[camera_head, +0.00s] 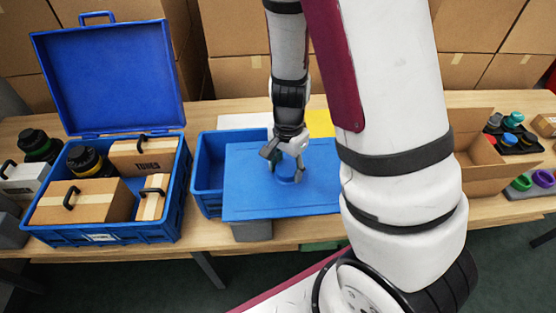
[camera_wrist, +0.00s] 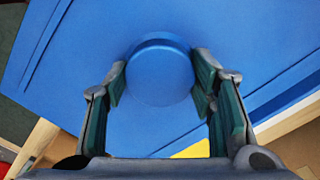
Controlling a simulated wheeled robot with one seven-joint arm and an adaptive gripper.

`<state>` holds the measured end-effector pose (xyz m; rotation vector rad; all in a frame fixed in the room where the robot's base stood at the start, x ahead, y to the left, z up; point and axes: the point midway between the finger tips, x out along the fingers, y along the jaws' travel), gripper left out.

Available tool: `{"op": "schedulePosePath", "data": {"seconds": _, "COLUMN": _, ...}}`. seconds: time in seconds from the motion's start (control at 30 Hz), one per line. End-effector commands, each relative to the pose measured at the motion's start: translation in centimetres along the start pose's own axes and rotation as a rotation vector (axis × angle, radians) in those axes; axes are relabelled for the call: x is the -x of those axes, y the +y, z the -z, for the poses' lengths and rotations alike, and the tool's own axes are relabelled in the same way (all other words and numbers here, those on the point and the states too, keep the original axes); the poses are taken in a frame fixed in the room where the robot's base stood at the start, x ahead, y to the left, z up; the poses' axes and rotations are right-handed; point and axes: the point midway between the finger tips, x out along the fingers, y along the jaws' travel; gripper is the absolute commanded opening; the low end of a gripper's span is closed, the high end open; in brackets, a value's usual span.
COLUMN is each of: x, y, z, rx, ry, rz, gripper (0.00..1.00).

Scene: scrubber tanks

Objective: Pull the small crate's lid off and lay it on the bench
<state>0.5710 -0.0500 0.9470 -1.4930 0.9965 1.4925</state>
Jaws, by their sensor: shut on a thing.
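The small crate (camera_head: 208,172) is blue and stands on the bench (camera_head: 283,238) in the middle of the head view. Its flat blue lid (camera_head: 248,203) lies shifted to the right, so the crate's left part is open. The lid has a round blue knob (camera_head: 286,173), which also shows in the wrist view (camera_wrist: 160,72). My gripper (camera_head: 286,176) is over the lid with its fingers on either side of the knob, shut on it. In the wrist view the lid (camera_wrist: 90,50) fills most of the picture. My arm hides the lid's right end in the head view.
A larger blue crate (camera_head: 98,234) with its lid raised holds cartons and a black jar at left. A grey object (camera_head: 252,231) is under the lid's front edge. An open cardboard box (camera_head: 470,170) and trays of coloured parts are at right. Stacked cartons line the back.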

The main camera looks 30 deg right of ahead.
Motion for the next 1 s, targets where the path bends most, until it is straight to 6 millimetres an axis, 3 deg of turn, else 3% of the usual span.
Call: {"op": "schedulePosePath", "data": {"seconds": 1.0, "x": 1.2, "y": 0.1, "z": 0.0, "rx": -0.001, "ry": 0.0, "rz": 0.0, "gripper": 0.15}}
